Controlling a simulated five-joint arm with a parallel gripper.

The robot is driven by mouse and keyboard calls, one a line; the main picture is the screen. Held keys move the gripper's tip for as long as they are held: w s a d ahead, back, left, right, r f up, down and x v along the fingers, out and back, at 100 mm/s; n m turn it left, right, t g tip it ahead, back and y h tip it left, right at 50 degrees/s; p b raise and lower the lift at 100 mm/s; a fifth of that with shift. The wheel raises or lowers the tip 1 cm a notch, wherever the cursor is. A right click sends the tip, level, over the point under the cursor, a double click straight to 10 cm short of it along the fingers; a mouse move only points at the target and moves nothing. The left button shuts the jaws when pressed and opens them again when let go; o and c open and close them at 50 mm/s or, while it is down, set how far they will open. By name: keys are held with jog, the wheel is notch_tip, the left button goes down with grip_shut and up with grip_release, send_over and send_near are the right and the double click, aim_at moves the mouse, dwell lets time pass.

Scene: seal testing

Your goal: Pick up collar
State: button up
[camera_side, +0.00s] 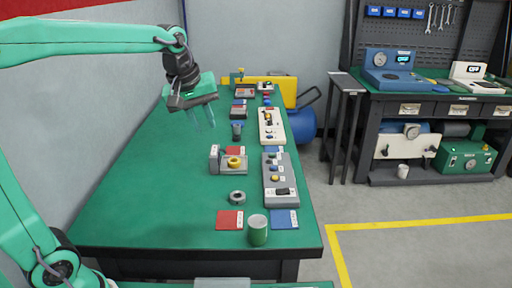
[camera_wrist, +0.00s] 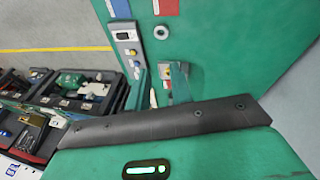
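The collar looks to be a small grey metal ring (camera_side: 237,197) lying flat on the green bench, behind the red square. It also shows in the wrist view as a pale ring (camera_wrist: 161,32) on the green surface, above the fingers. My gripper (camera_side: 202,126) hangs in the air over the bench, well behind and to the left of the ring. Its two thin fingers are apart, with nothing between them. In the wrist view the fingers (camera_wrist: 161,90) show spread, with the dark gripper body below hiding part of the bench.
A grey fixture with a yellow ring (camera_side: 234,162) stands behind the collar. A button panel (camera_side: 280,180) is to its right. A green mug (camera_side: 257,229) stands in front, between red (camera_side: 229,220) and blue (camera_side: 284,219) squares. The bench's left side (camera_side: 150,190) is clear.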

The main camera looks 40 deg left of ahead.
jog(key=w+a+f+n+g, duration=0.1)
jog(key=w+a+n, duration=0.1)
jog(key=w+n, duration=0.15)
jog(key=w+a+f+n, duration=0.1)
jog(key=w+a+n, duration=0.1)
jog(key=w, duration=0.3)
jog(key=n+g, duration=0.3)
jog(key=n, duration=1.2)
send_near(235, 160)
jog(key=shift+s+d+r, duration=0.15)
jog(key=shift+s+d, duration=0.45)
jog(key=shift+s+d+r, duration=0.15)
jog(key=shift+s+d, duration=0.45)
jog(key=shift+d, duration=0.05)
jog(key=shift+a+f+n, duration=0.15)
jog(key=shift+f+n, duration=0.1)
jog(key=shift+f, duration=0.1)
jog(key=shift+f, duration=0.1)
jog(key=shift+f, duration=1.2)
jog(key=shift+f, duration=0.1)
jog(key=shift+w+a+f, duration=0.1)
jog(key=shift+f, duration=2.4)
